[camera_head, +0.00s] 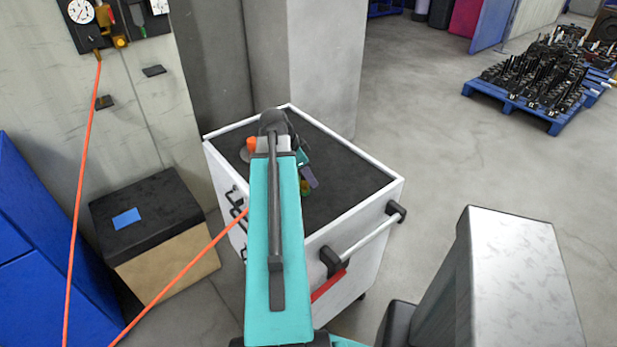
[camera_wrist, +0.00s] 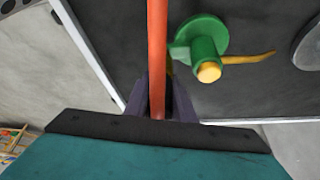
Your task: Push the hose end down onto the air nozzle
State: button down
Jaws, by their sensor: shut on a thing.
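My gripper (camera_wrist: 160,100) has dark purple fingers shut on the orange hose (camera_wrist: 157,45), which runs straight up the middle of the wrist view. A green, flanged fitting with a yellow tip, which looks like the air nozzle (camera_wrist: 205,45), is just right of the hose. It appears beside the hose, not in it; whether they touch cannot be told. In the head view, my arm covers much of the gripper, and a small yellow-green part (camera_head: 305,187) shows beside it. An orange piece (camera_head: 251,145) shows left of my wrist. The hose tip is not clearly visible.
The white cart (camera_head: 397,182) has a dark top, clear at the right. The hose (camera_head: 85,150) hangs from a gauge unit (camera_head: 80,12) on the wall and rises again toward the cart. A black-topped box (camera_head: 150,212) stands left; a loaded blue pallet (camera_head: 515,102) is far right.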

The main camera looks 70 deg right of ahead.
jog(key=shift+f+b, duration=0.35)
jog(key=shift+f, duration=0.2)
dwell(0.9)
jog(key=c, duration=1.4)
grip_release()
jog(key=shift+c, duration=0.2)
jog(key=shift+r, duration=0.15)
jog(key=b+v, duration=0.3)
jog(key=v, duration=1)
jog(key=shift+r, duration=0.25)
jog(key=shift+a, duration=0.15)
jog(key=shift+w, duration=0.15)
